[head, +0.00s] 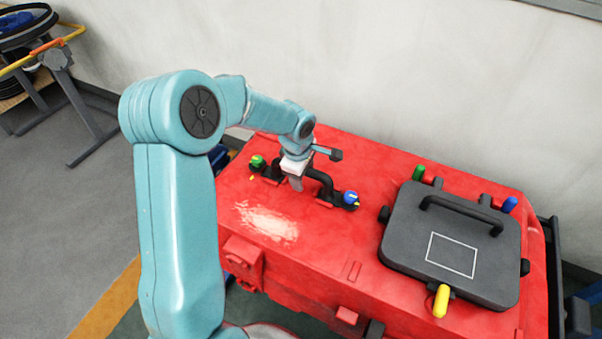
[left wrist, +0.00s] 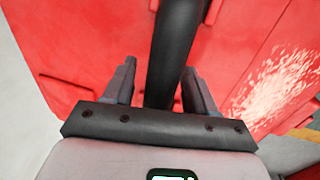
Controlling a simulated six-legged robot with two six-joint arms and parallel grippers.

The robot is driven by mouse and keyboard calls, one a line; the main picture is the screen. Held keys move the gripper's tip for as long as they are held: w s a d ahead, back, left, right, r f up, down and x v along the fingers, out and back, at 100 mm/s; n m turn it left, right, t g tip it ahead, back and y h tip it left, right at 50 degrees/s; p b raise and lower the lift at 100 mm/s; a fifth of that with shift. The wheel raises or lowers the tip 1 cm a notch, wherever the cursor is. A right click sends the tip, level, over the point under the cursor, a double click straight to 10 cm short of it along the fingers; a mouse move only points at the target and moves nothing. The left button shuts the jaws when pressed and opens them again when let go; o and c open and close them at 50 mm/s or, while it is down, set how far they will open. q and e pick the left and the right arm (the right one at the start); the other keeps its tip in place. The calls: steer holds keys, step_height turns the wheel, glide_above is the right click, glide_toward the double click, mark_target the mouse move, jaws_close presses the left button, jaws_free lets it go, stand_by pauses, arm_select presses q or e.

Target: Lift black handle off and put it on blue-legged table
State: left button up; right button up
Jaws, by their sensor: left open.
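The black handle (head: 322,180) is a curved bar on top of the red machine, between a green knob and a blue knob. My left gripper (head: 297,184) is over the handle's left part and hides some of it. In the left wrist view the handle (left wrist: 178,45) runs as a dark bar between the two fingers of my left gripper (left wrist: 160,82). The fingers are open, one on each side, with a gap visible at least on the left. The handle is still on the machine. No blue-legged table shows clearly. My right gripper is out of view.
The red machine (head: 300,225) also carries a black lid (head: 405,245) with its own handle (head: 460,212) and coloured knobs at the right. The green knob (head: 257,161) and blue knob (head: 350,198) flank the black handle. A pale wall stands behind. A grey-legged stand (head: 75,95) is far left.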

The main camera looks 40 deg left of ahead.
arm_select(q)
steer(key=shift+d, duration=0.1)
steer(key=shift+w, duration=0.1)
steer(key=c, duration=1)
jaws_close()
steer(key=shift+r, duration=0.1)
